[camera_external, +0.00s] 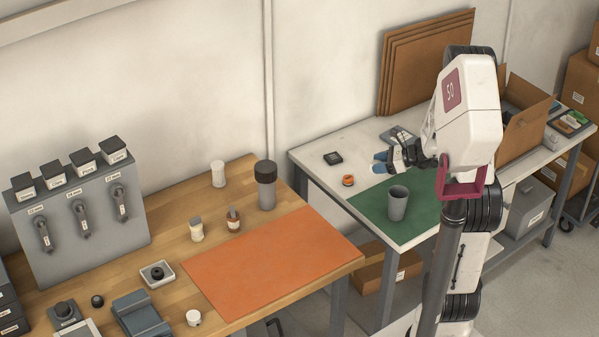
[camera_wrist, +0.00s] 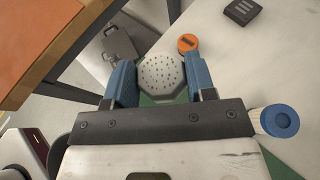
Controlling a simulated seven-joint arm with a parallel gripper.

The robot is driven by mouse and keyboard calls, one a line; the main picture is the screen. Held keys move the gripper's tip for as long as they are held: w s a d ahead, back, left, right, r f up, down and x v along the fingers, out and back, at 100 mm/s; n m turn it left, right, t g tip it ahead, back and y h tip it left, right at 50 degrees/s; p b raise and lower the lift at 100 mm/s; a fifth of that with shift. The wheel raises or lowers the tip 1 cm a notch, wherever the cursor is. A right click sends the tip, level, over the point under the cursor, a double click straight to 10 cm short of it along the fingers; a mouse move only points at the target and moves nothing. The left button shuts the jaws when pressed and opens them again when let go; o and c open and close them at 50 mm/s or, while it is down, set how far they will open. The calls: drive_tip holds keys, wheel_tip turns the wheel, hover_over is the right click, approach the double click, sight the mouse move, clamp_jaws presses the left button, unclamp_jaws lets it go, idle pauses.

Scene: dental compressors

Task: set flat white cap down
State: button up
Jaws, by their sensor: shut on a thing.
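My gripper (camera_wrist: 161,82) has its two blue fingers shut on a pale, flat, faceted cap (camera_wrist: 161,72) with small dark dots or holes on its face, the flat white cap. The wrist view shows it gripped at its left and right sides. In the external view, my gripper (camera_external: 381,161) is over the back part of the white table, near the green mat (camera_external: 421,222). The cap is not clearly visible there. I cannot tell how high it is above the table.
A grey cup (camera_external: 397,203) stands on the green mat. An orange-topped round thing (camera_external: 348,180) and a black square piece (camera_external: 333,158) lie on the white table left of my gripper. A wooden table with an orange mat (camera_external: 270,265) stands left, across a gap.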

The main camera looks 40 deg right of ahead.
hover_over(377, 193)
drive_tip(key=shift+a+f, duration=0.1)
drive_tip(key=shift+f, duration=3.05)
drive_tip(key=shift+f, duration=1.9)
drive_tip(key=shift+f, duration=0.1)
drive_tip(key=o, duration=0.9)
drive_tip(key=shift+v, duration=6.1)
